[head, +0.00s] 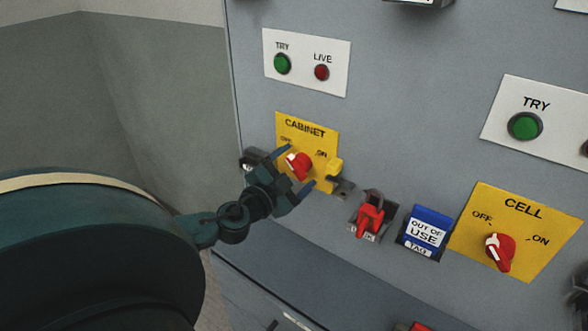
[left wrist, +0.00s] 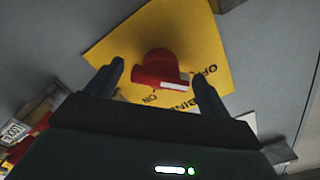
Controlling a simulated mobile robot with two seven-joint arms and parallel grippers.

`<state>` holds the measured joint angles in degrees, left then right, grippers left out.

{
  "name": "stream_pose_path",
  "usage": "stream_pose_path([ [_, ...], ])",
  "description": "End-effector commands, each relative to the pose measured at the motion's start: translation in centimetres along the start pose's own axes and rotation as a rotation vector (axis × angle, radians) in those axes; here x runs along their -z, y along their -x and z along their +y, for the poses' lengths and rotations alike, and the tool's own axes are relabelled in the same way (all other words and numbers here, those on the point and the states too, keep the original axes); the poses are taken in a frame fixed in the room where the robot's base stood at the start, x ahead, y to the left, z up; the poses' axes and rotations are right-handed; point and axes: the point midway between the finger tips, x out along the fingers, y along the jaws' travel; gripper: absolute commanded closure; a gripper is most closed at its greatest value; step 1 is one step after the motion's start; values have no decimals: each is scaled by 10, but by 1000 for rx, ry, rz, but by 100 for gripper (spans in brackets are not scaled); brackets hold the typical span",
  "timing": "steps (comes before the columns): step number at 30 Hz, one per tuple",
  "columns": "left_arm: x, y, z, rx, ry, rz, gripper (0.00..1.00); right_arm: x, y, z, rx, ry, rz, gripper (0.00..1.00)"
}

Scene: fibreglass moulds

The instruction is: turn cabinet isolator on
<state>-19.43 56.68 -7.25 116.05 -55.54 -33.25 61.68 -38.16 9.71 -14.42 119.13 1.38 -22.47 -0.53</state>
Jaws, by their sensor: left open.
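The cabinet isolator is a red knob (head: 298,165) with a white mark, on a yellow plate (head: 319,136) lettered CABINET, OFF and ON. In the head view its white mark faces up and left, towards OFF. My left gripper (head: 299,167) is open, one finger above and left of the knob, the other below and right. In the left wrist view the red knob (left wrist: 158,68) sits between the two open fingers (left wrist: 157,61), with a gap visible on each side. Its white stripe lies on the OFF side there. My right gripper is not in view.
A yellow hasp (head: 335,170) sits at the plate's right edge. Further right are a red padlock (head: 369,219), a blue OUT OF USE tag (head: 425,234) and the CELL isolator (head: 499,250). Green (head: 282,64) and red (head: 321,73) buttons are above.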

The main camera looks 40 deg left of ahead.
Motion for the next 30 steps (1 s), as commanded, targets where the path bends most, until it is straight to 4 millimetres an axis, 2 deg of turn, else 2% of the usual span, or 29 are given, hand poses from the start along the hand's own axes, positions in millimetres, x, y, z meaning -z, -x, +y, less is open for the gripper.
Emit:
stream_pose_path([
  [2, 0, 0, 0, 0, 0, 0, 24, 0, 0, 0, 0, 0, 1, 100],
  [16, 0, 0, 0, -1, 0, 0, 63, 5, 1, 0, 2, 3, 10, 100],
  [23, 0, 0, 0, -1, -15, 0, 64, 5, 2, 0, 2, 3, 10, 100],
  [30, 0, 1, 0, 0, -110, 0, 64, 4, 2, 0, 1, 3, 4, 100],
])
